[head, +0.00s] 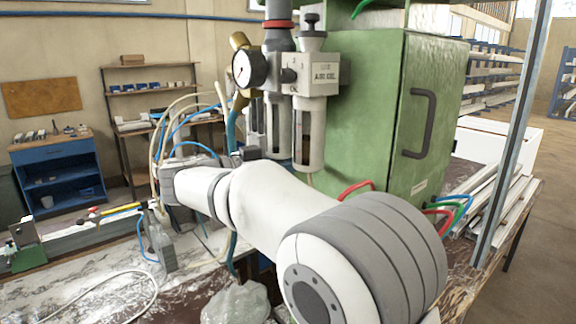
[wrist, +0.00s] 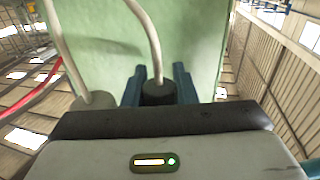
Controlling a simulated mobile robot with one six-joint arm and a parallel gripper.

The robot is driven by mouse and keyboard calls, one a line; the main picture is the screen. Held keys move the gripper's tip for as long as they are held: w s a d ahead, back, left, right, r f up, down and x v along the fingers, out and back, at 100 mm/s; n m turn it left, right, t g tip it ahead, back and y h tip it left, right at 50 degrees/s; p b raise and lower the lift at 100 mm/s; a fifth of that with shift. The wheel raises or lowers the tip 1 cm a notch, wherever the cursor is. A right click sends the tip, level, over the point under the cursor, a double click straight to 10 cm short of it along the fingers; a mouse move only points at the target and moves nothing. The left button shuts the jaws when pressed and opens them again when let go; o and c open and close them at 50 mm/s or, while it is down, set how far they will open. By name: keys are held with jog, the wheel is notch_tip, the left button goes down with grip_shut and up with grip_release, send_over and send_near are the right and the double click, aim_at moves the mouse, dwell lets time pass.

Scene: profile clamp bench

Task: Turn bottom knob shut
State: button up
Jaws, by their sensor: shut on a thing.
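In the wrist view, my gripper (wrist: 158,82) has its two blue-green fingers on either side of a dark round knob (wrist: 158,95), shut on it. A pale hose runs up from behind the knob. In the head view, my arm reaches across to the left of the air unit (head: 316,80). The fingers and the held knob cannot be made out there. The air unit has a round gauge (head: 249,69), a black top knob (head: 311,24) and hanging bowls. How far the held knob is turned cannot be told.
A green cabinet (head: 385,120) with a dark handle stands right of the air unit. Several blue and pale hoses loop around my wrist. A metal post (head: 515,130) stands at the right. A crumpled clear bag (head: 236,302) lies below my arm.

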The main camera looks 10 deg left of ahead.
jog(key=shift+w+a+n+t+y+b, duration=0.15)
jog(key=shift+n+t+y, duration=1.1)
jog(key=shift+y, duration=0.15)
jog(key=shift+w+a+n+t+y+b, duration=0.1)
jog(key=shift+n+t+y+b, duration=0.05)
jog(key=shift+n+t+y, duration=1.15)
jog(key=o, duration=1)
jog(key=b+v, duration=0.2)
jog(key=v, duration=0.5)
jog(key=shift+s, duration=0.3)
jog(key=shift+a+r, duration=0.1)
jog(key=shift+a, duration=0.05)
